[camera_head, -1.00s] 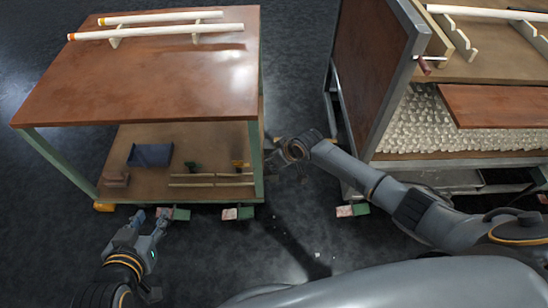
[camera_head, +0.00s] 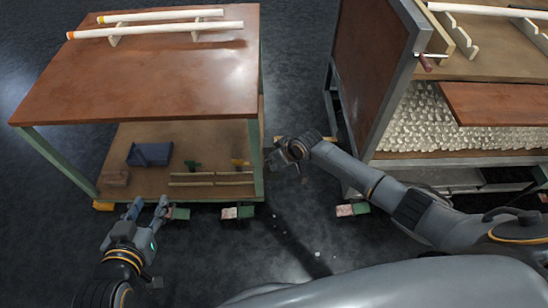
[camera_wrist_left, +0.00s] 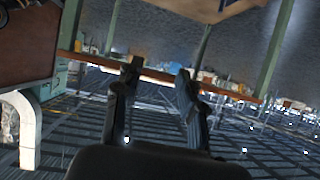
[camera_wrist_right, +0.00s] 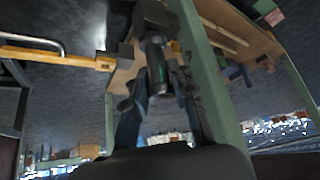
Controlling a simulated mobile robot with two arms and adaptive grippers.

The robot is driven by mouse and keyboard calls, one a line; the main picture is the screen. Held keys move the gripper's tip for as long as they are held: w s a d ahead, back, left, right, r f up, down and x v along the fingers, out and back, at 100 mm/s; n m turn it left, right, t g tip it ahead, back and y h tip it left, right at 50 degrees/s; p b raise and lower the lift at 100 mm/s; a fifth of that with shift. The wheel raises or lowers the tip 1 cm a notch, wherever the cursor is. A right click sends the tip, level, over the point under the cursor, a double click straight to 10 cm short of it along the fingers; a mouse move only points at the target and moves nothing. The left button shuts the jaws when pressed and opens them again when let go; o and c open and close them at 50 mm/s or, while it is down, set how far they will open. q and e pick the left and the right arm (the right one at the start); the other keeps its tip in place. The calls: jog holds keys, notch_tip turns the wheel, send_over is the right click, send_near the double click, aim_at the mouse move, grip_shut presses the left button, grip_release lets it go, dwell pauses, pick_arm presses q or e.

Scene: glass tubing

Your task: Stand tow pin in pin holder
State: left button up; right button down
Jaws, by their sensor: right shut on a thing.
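My right gripper (camera_head: 282,155) is beside the right front leg of the left cart. In the right wrist view its fingers (camera_wrist_right: 155,88) are shut on a dark cylinder (camera_wrist_right: 157,66), seemingly the tow pin, with a dark block (camera_wrist_right: 150,18) at its upper end. I cannot tell whether block and cylinder are one piece. My left gripper (camera_head: 149,205) is open and empty in front of the cart's lower shelf; its parted fingers show in the left wrist view (camera_wrist_left: 157,78). I cannot clearly identify the pin holder.
The left cart (camera_head: 160,75) carries white tubes on top and a blue bin (camera_head: 150,154) on its lower shelf. A yellow-orange bar (camera_wrist_right: 75,58) is close to the right gripper. The right cart (camera_head: 375,70) is nearby. Dark floor separates the carts.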

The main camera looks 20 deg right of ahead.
pick_arm(q)
jog(key=shift+w+d+r+t+b, duration=0.2)
jog(key=shift+w+r+t, duration=0.2)
jog(key=shift+r, duration=0.2)
jog(key=shift+w+d+r+t+b, duration=0.15)
jog(key=shift+w+r+t, duration=0.2)
jog(key=shift+r, duration=0.25)
pick_arm(e)
jog(key=shift+f, duration=0.45)
pick_arm(q)
jog(key=shift+r, duration=0.2)
jog(key=shift+d, duration=0.1)
pick_arm(e)
jog(key=c, duration=1)
grip_release()
jog(key=shift+s, duration=0.1)
jog(key=v, duration=1.1)
jog(key=shift+s+d+r, duration=0.15)
jog(key=shift+r, duration=0.2)
